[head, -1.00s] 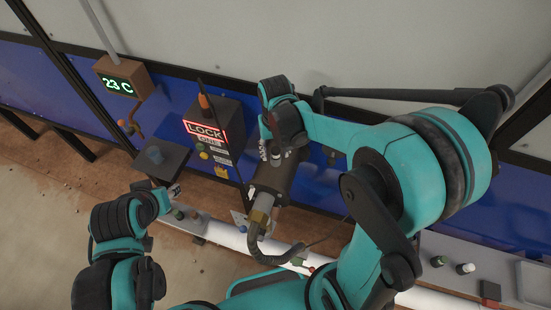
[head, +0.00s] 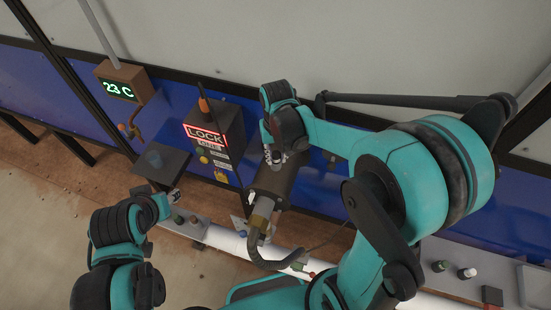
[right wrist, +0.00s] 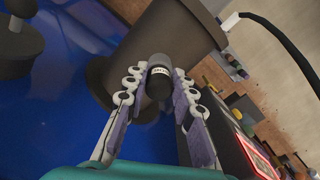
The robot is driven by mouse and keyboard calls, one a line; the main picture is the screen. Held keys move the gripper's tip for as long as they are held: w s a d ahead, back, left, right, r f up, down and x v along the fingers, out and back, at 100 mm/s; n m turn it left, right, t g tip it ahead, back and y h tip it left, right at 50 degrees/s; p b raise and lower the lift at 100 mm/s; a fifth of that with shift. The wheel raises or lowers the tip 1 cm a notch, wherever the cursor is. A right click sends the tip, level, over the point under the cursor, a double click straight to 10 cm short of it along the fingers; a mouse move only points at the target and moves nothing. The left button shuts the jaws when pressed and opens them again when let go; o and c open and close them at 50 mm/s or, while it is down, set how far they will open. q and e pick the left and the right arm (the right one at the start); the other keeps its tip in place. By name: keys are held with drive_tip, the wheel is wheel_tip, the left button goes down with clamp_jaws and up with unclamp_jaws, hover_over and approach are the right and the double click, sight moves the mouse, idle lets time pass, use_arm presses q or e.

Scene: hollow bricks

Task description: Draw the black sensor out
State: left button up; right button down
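The black sensor (right wrist: 158,72) is a short dark cylinder with a pale label band, standing out from a large dark cylindrical housing (right wrist: 175,38). My right gripper (right wrist: 160,80) has one finger on each side of it in the right wrist view. Whether the pads touch it is unclear. In the head view my right gripper (head: 273,157) is at the upper end of the same housing (head: 273,184), where its fingers partly hide the sensor. My left gripper (head: 174,197) is at the lower left, apart from the housing; its fingers are too small to read.
A hose (head: 262,262) curves from the housing's lower end. A dark square plate (head: 162,164) is near my left gripper. A 23 C display (head: 118,88) is farther left.

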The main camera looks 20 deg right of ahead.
sight(276, 155)
drive_tip(key=shift+r, duration=0.2)
drive_tip(key=shift+r+p, duration=1.45)
drive_tip(key=shift+r, duration=0.5)
drive_tip(key=shift+r+p, duration=1.8)
drive_tip(key=shift+r, duration=0.7)
drive_tip(key=s+a+r+p, duration=0.1)
drive_tip(key=s+r+p, duration=0.1)
drive_tip(key=s, duration=0.4)
drive_tip(key=shift+a, duration=0.35)
drive_tip(key=shift+w, duration=0.1)
